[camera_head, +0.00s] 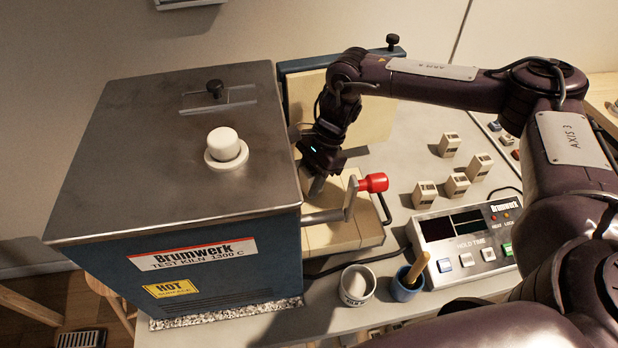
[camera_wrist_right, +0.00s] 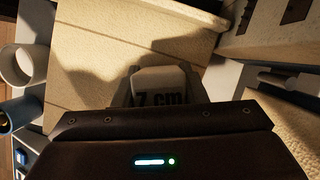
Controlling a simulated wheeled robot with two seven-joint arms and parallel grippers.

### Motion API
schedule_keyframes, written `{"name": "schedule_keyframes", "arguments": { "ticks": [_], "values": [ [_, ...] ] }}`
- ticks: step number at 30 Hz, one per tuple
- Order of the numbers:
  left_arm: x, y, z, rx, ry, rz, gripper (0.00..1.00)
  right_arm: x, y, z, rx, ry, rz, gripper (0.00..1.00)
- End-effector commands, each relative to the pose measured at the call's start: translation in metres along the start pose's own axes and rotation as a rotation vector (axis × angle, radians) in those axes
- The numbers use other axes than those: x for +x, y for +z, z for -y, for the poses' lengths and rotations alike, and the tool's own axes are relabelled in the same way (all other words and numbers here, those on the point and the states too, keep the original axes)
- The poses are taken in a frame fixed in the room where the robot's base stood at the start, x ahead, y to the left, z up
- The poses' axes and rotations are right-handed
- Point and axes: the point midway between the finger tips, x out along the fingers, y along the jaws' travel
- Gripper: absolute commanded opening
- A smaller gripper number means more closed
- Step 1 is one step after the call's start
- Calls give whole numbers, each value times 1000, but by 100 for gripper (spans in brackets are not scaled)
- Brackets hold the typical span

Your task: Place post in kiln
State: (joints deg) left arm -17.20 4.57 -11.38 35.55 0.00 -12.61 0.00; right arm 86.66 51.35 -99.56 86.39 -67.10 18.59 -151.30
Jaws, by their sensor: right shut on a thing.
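The kiln (camera_head: 180,150) is a large blue and grey box at the left of the head view. Its door (camera_head: 385,105) stands open at the back, with cream lining. A cream brick shelf (camera_head: 345,232) sticks out at the kiln's right side. My right gripper (camera_head: 318,183) is over this shelf beside the kiln opening. In the right wrist view it is shut on a pale post (camera_wrist_right: 160,84) marked "7 cm", above cream brick. Contact between post and brick cannot be told. In the head view the gripper hides the post. My left gripper is not in view.
Several pale posts (camera_head: 449,145) stand on the table at right. A control box (camera_head: 465,243) sits in front of them. A white cup (camera_head: 357,285) and a blue cup (camera_head: 406,285) stand near the front edge. A red-knobbed lever (camera_head: 373,183) juts beside the gripper.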

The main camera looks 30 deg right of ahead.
Motion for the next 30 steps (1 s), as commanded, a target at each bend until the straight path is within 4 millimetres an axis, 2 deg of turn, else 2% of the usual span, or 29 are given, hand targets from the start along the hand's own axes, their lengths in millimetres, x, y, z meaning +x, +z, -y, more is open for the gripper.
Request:
{"name": "schedule_keyframes", "arguments": {
  "ticks": [1, 2, 7, 17, 20, 23, 30],
  "values": [
    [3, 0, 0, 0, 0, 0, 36, 3, -1, 0, 0, 0, 0, 11],
    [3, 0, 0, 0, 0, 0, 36, 3, -1, 0, 0, 0, 0, 39],
    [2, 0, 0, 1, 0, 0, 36, 2, -1, 0, 0, 0, 0, 60],
    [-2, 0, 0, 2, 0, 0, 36, -3, 1, 0, 0, 0, 0, 60],
    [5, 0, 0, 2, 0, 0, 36, -10, -1, 1, 1, -3, -1, 60],
    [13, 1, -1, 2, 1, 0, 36, -28, -1, 1, 0, -6, 0, 60],
    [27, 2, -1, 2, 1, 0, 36, -84, 0, 1, 0, -5, -1, 60]
  ]
}}
